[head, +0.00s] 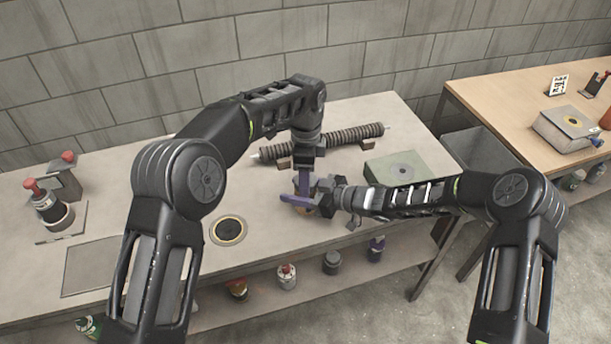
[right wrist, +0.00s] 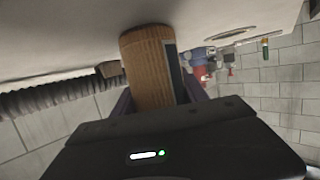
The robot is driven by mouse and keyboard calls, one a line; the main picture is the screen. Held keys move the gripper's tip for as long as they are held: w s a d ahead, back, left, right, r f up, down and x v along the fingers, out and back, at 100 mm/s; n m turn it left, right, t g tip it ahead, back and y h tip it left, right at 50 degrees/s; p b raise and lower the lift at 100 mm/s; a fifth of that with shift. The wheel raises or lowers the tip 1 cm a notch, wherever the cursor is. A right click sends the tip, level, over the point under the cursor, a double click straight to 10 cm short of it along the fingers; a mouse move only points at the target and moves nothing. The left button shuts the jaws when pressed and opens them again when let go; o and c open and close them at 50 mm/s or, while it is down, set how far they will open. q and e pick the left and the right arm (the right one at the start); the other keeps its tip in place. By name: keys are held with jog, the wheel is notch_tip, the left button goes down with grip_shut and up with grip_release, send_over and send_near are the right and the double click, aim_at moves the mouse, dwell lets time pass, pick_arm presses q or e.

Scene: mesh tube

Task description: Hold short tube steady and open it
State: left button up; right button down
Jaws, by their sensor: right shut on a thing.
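The short tube shows in the right wrist view as an orange-brown, finely ribbed cylinder (right wrist: 147,68), with a dark strip along one side. My right gripper (right wrist: 155,98) is shut on it, with a purple finger on each side. In the head view my right gripper (head: 296,200) reaches in from the right, low over the table, and hides nearly all of the tube. My left gripper (head: 304,182) points straight down just above the same spot, its purple fingers close to the right gripper. Whether it touches the tube, or is open, I cannot tell.
A long dark ribbed tube (head: 345,138) lies on supports behind the grippers on the table (head: 120,175). A green-grey box (head: 388,170) stands to the right. A round dark disc (head: 229,231) is at front left. Several canisters stand on the lower shelf. A wooden table (head: 505,95) is at right.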

pick_arm(q)
jog(key=n, duration=0.3)
jog(key=o, duration=1.5)
jog(key=shift+o, duration=0.2)
jog(key=shift+r, duration=2.3)
pick_arm(e)
jog(key=c, duration=0.5)
grip_release()
